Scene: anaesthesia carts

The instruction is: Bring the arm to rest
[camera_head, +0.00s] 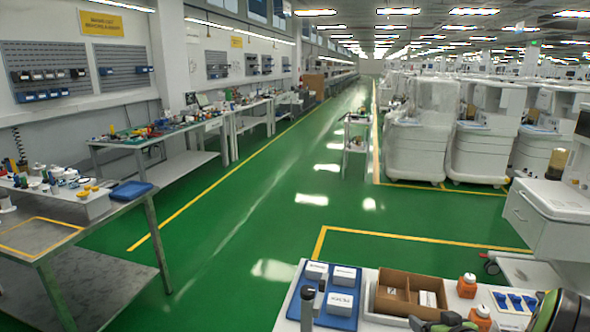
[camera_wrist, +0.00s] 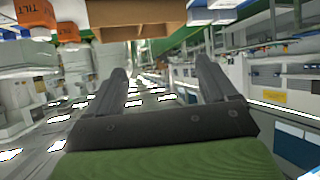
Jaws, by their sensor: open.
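My gripper (camera_wrist: 160,68) shows in the wrist view with its two dark fingers spread apart. Nothing is between them; past them lies only the far room, upside down. A brown cardboard box (camera_wrist: 150,14) and orange-labelled bottles (camera_wrist: 67,30) hang at the top of that view, apart from the fingers. In the head view, dark and green parts of my arm (camera_head: 560,312) show at the bottom right, low by the near table. The fingertips cannot be made out clearly there.
The near white table (camera_head: 375,262) carries a blue tray (camera_head: 296,310) with white boxes, an open cardboard box (camera_head: 408,280), orange bottles (camera_head: 467,286) and blue items (camera_head: 515,301). A white cart (camera_head: 550,215) stands close at right. Green floor (camera_head: 260,220) ahead is clear.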

